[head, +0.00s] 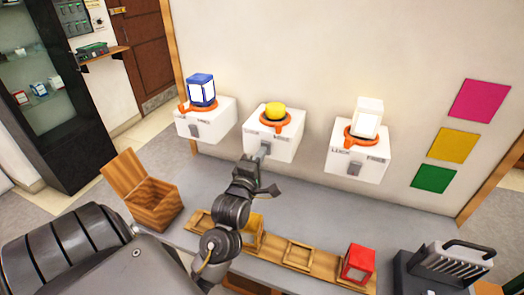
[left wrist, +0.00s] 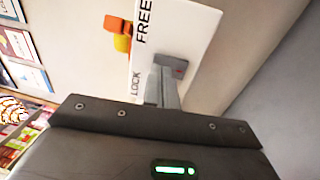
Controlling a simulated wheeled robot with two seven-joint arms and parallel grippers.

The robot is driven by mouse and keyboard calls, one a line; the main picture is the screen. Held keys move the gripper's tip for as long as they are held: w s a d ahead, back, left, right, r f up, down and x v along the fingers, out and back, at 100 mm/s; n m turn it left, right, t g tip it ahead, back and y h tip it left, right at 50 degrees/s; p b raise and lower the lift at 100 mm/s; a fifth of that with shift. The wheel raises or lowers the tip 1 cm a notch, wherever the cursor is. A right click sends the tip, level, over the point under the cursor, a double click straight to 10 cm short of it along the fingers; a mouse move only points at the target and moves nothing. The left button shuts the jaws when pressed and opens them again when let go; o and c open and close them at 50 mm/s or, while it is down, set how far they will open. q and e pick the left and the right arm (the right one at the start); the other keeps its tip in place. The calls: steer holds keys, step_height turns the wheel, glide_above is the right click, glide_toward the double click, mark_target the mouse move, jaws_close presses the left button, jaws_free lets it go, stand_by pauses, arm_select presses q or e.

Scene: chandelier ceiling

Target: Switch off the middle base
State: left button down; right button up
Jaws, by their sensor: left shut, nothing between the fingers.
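The middle base (head: 287,150) is a white box on the wall with a yellow round piece (head: 275,110) in an orange ring on top. Lettering shows on its front edge. My left gripper (head: 260,156) is shut and empty, its fingertips at the front of this box by its switch. In the left wrist view the white face (left wrist: 195,28) reads LOCK and FREE. The grey fingers (left wrist: 165,82) reach up to a small reddish-grey switch part (left wrist: 180,68) near the FREE end. They overlap it; whether they touch is unclear. My right gripper is out of view.
A left base (head: 215,122) holds a blue lantern (head: 201,90); a right base (head: 375,163) holds a white lantern (head: 368,117). Below are an open wooden box (head: 155,203), a wooden tray (head: 325,265) with a red block (head: 357,263), and a grey toaster-like device (head: 450,265).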

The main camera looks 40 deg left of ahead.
arm_select(q)
steer(key=shift+w+a, duration=0.15)
steer(key=shift+w, duration=0.35)
steer(key=shift+w+r+p, duration=0.15)
steer(key=shift+r+p, duration=0.3)
steer(key=shift+p, duration=0.5)
steer(key=shift+f, duration=0.35)
